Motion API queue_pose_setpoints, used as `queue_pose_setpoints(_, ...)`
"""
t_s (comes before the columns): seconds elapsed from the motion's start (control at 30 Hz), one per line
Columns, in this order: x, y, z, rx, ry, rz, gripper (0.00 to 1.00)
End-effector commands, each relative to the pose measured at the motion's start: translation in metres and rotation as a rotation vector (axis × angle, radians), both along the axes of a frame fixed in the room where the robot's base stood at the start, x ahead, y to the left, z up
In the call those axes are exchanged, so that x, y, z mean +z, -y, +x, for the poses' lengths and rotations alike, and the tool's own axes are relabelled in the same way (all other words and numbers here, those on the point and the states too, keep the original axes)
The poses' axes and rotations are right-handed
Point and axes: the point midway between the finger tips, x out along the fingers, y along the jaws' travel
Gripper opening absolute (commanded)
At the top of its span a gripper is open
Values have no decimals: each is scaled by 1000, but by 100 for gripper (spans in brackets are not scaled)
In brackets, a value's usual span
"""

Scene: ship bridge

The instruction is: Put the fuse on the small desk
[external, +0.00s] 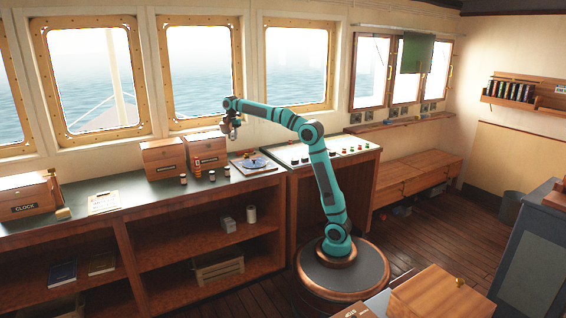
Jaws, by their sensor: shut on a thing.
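My gripper (232,134) is raised above the long counter (140,190), in front of the windows and above the wooden boxes. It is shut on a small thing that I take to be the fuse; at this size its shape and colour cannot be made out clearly. Several small brown cylinders (212,175) stand upright on the counter below. A desk-like surface (376,304) shows only in part at the bottom edge, in front of my base; I cannot tell whether it is the small desk.
Two wooden boxes (163,158) stand on the counter beside a chart board (252,165). A box marked CLOCK (28,195) is at the left. A control console (330,152) adjoins the counter. A wooden box (440,296) sits at the bottom right. Open floor lies right of my base.

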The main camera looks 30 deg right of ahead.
Motion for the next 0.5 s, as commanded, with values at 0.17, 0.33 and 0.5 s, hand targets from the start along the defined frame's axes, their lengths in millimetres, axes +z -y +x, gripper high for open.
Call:
queue_pose_setpoints(0.17,-8,45,29,-289,1,1,6)
queue_pose_setpoints(0.33,-16,94,55,-604,1,1,6)
queue_pose_setpoints(0.5,-24,144,78,-919,4,2,6)
